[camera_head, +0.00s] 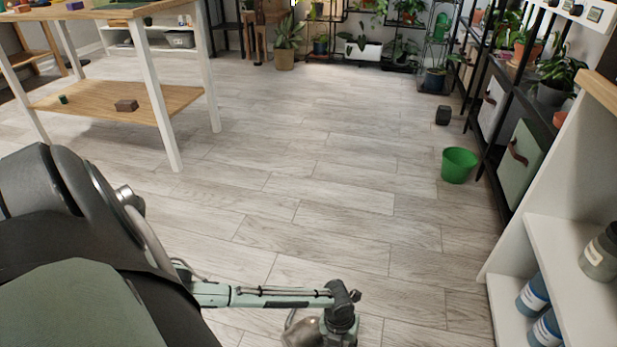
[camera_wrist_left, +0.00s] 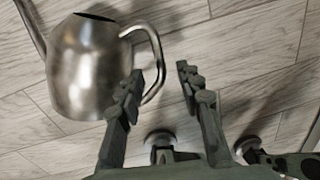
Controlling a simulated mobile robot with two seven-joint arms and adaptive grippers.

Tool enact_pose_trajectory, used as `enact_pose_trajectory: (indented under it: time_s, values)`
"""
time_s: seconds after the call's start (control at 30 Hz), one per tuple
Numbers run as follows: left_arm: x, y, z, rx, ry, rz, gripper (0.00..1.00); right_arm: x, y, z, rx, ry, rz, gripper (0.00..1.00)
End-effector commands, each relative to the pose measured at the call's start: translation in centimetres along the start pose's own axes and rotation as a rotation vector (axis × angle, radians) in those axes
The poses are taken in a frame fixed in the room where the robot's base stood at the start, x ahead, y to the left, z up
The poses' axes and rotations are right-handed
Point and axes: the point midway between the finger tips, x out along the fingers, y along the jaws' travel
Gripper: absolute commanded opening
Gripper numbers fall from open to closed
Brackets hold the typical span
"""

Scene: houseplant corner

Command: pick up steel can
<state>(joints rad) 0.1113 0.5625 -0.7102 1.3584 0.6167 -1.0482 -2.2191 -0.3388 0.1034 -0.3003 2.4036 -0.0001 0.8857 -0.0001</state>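The steel can (camera_wrist_left: 85,68) is a shiny brushed-metal watering can with a dark top opening, a spout at the left and a looped handle on the right. It is over the wooden floor in the left wrist view. My left gripper (camera_wrist_left: 159,70) is open, and the can's handle shows between its two fingers. I cannot tell whether either finger touches it. In the head view, a rounded metal part of the can (camera_head: 301,334) shows at the bottom edge, partly hidden by my arm. My right gripper is not in view.
A white shelf (camera_head: 548,225) with bottles stands close on the right. A green bucket (camera_head: 459,166) and a dark small block (camera_head: 443,115) are on the floor before the black rack. A wooden table (camera_head: 168,97) stands at the upper left. The middle floor is clear.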

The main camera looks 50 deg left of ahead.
Motion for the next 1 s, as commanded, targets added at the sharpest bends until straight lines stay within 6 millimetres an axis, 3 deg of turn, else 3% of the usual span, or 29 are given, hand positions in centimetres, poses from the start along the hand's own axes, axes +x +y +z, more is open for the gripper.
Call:
enact_pose_trajectory:
  time_s: [0.03,0.2,0.53,0.8,1.0]
  values:
    - [1.4,-0.1,0.0,-0.003,0.002,-0.001,0.36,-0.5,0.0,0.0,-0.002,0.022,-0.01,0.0]
    - [3.6,-0.1,0.2,-0.001,0.001,0.0,0.36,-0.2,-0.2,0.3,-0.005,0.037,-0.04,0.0]
    - [4.0,0.0,0.2,-0.001,0.0,0.0,0.36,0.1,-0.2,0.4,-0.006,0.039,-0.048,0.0]
    - [4.0,0.0,0.2,-0.001,0.0,0.0,0.02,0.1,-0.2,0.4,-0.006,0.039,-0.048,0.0]
    - [4.0,0.0,0.2,-0.002,0.0,0.0,0.0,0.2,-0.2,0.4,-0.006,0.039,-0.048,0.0]
